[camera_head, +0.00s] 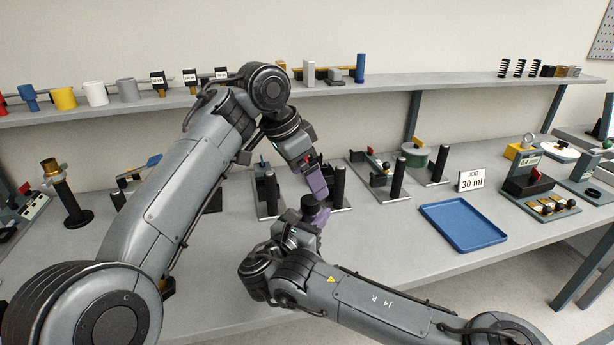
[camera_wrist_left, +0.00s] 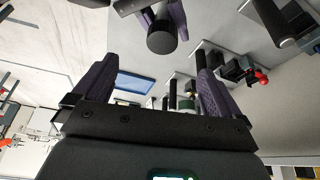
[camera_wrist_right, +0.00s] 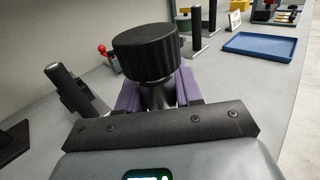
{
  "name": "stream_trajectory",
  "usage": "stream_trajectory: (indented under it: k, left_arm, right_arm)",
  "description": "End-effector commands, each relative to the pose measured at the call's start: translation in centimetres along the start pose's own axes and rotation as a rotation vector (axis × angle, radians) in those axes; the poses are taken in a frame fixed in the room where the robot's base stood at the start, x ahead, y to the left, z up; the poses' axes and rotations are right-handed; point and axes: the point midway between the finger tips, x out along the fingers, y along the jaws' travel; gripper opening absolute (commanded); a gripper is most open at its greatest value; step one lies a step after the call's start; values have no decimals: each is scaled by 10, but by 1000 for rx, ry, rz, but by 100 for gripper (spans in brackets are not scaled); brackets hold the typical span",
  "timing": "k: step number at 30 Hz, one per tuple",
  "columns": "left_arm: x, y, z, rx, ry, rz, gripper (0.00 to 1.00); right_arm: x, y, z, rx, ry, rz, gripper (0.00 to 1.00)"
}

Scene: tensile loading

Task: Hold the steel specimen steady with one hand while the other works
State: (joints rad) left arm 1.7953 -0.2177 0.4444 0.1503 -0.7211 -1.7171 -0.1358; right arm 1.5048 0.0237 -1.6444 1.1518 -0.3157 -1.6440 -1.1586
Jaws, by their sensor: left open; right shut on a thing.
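My right gripper (camera_head: 309,220) is shut on a dark piece with a wide black ribbed cap (camera_head: 310,202), held upright above the table. In the right wrist view the cap (camera_wrist_right: 147,50) sits on a narrower dark neck (camera_wrist_right: 158,96) between the purple fingers. I cannot tell whether this is the steel specimen, as the fingers hide its lower part. My left gripper (camera_wrist_left: 153,70) is open and empty, its purple fingers apart. In the head view it hangs just above the cap, pointing down. In the left wrist view the cap (camera_wrist_left: 161,42) lies beyond the fingertips, apart from them.
Fixtures with black posts (camera_head: 398,178) stand behind my grippers. A blue tray (camera_head: 462,226) and a sign reading "JOB 30 ml" (camera_head: 472,182) are to the right. A black stand (camera_head: 75,205) is at the left. A shelf (camera_head: 440,84) runs along the back. The table front right of centre is clear.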

Motion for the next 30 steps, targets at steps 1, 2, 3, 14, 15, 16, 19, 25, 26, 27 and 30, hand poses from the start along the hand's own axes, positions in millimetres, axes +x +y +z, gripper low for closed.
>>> stream_trajectory:
  k: [1, 2, 3, 14, 15, 16, 19, 25, 26, 27, 30]
  left_arm:
    - [-7, 0, 0, 0, 1, -2, 99]
    - [-10, 0, 0, -1, 1, -2, 99]
    - [-15, 0, 0, -2, 1, -1, 99]
    - [-59, 0, 0, -1, 0, -1, 99]
    - [-62, 0, 0, 0, 0, -1, 99]
    - [-64, 0, 0, 0, 0, -1, 99]
    - [-69, 0, 0, 2, -2, 1, 99]
    - [-71, 0, 1, 5, -5, 2, 99]
    - [-71, 0, 1, 5, -5, 2, 99]
    - [-71, 0, 1, 5, -5, 2, 99]
    - [-71, 0, 1, 5, -5, 2, 99]
  right_arm:
    - [0, 0, 0, 0, 0, 0, 0]
    - [0, 0, 0, 0, 0, 0, 0]
    - [0, 0, 0, 0, 0, 0, 0]
    - [0, 0, 0, 0, 0, 0, 0]
    - [0, 0, 0, 0, 0, 0, 0]
    - [0, 0, 0, 0, 0, 0, 0]
    - [0, 0, 0, 0, 0, 0, 0]
    - [0, 0, 0, 0, 0, 0, 0]
    - [0, 0, 0, 0, 0, 0, 0]
    - [0, 0, 0, 0, 0, 0, 0]
    - [0, 0, 0, 0, 0, 0, 38]
